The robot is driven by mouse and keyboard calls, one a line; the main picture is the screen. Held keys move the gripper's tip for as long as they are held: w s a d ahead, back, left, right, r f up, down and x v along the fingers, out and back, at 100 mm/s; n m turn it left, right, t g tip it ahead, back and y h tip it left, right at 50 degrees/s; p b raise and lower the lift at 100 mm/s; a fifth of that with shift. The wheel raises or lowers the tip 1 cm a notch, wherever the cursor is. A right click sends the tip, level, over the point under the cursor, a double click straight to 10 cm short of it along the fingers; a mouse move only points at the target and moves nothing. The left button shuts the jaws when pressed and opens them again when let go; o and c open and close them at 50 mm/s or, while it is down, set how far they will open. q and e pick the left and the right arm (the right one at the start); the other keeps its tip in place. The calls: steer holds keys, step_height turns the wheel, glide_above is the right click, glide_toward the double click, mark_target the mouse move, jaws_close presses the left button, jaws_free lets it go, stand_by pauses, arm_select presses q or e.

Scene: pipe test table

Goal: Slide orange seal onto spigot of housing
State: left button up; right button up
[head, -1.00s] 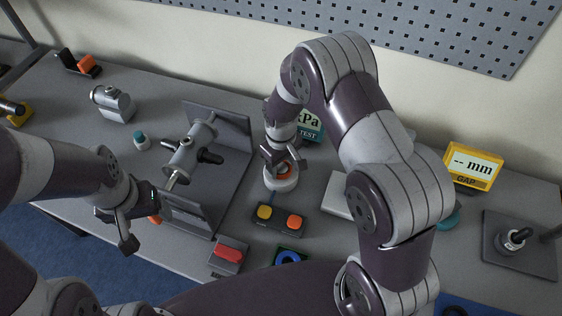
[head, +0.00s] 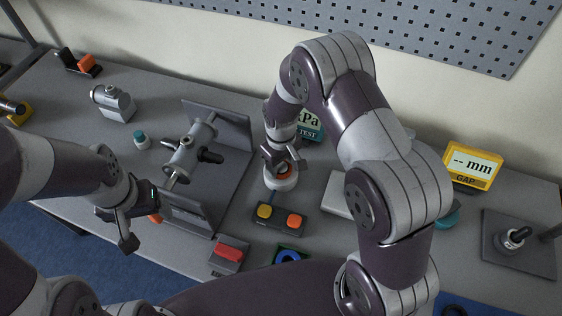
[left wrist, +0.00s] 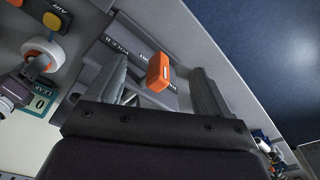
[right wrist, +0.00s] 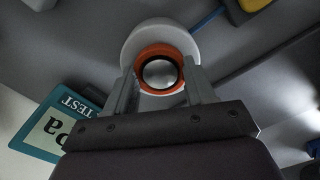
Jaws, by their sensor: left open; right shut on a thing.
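The orange seal (right wrist: 160,68) is a ring in the right wrist view, shut between the fingertips of my right gripper (right wrist: 160,85). It is over the round white stand (right wrist: 143,37), with a shiny rounded metal part in its middle. Whether it touches the stand is unclear. In the head view my right gripper (head: 281,160) partly covers the seal. The housing (head: 190,150) is a grey metal cylinder with dark side ports, lying tilted in a dark fixture, its thin light spigot (head: 173,180) towards the front. My left gripper (head: 132,228) is open and empty, left of the spigot and apart from it.
A box with yellow and orange buttons (head: 279,219) stands before the white stand. The yellow gap display (head: 473,165) stands right. The fixture's upright plates (head: 222,123) flank the housing.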

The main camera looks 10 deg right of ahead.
steer(key=o, duration=1.1)
step_height(320, 180, up, 13)
steer(key=b, duration=0.1)
steer(key=shift+f+b, duration=0.15)
steer(key=shift+b, duration=0.15)
